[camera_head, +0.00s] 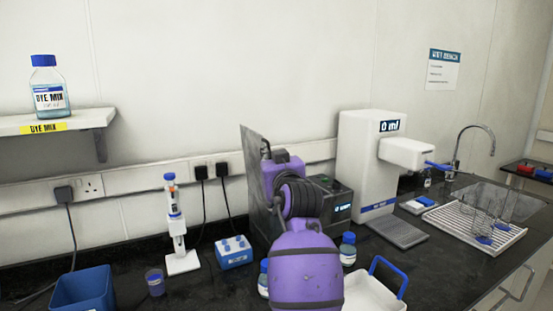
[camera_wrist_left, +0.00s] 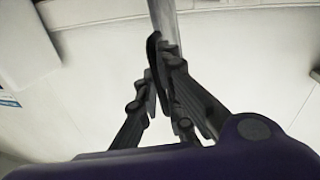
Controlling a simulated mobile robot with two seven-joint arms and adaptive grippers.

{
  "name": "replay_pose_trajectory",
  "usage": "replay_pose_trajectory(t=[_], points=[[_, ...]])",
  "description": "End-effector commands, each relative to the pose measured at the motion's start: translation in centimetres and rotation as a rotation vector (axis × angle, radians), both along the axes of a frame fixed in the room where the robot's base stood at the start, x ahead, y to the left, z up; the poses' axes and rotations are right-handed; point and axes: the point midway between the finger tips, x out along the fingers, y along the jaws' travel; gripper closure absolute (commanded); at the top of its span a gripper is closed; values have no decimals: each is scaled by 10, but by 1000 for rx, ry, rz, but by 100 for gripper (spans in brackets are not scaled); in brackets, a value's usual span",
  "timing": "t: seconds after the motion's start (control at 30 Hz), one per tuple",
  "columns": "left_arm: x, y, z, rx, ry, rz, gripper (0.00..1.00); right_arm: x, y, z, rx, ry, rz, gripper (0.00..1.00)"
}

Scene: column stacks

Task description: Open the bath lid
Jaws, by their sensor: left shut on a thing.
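The bath (camera_head: 338,203) is a dark box with a small lit display, on the bench behind my purple arm, which hides much of it. Its grey lid (camera_head: 254,165) stands up steeply at the bath's left side, tilted well away from the closed position. My left gripper (camera_head: 266,153) is at the lid's upper right part, mostly hidden by my own wrist. In the left wrist view, my left gripper (camera_wrist_left: 158,45) has its fingers together on a thin grey strip, the lid (camera_wrist_left: 166,18) seen near edge-on. My right gripper is in neither view.
A white dispenser (camera_head: 362,160) stands right of the bath. A pipette stand (camera_head: 181,235) and blue rack (camera_head: 234,252) stand left. Blue-capped bottles (camera_head: 348,248) and a white tray with a blue handle (camera_head: 372,294) are close to my arm.

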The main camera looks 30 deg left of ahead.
Motion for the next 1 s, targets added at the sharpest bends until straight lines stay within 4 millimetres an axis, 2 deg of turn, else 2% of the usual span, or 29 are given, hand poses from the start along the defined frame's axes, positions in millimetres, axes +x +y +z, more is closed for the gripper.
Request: replay_pose_trajectory(t=[0.53, 0.57, 0.7, 1.0], points=[[-2, 1, -2, -15, -21, -3, 100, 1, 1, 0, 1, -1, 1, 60], [-2, 1, -2, -15, -21, -3, 91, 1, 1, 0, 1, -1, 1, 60], [-3, 1, -2, -14, -21, -3, 74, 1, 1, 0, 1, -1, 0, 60], [-3, 1, -1, -12, -21, -2, 74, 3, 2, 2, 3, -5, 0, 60]])
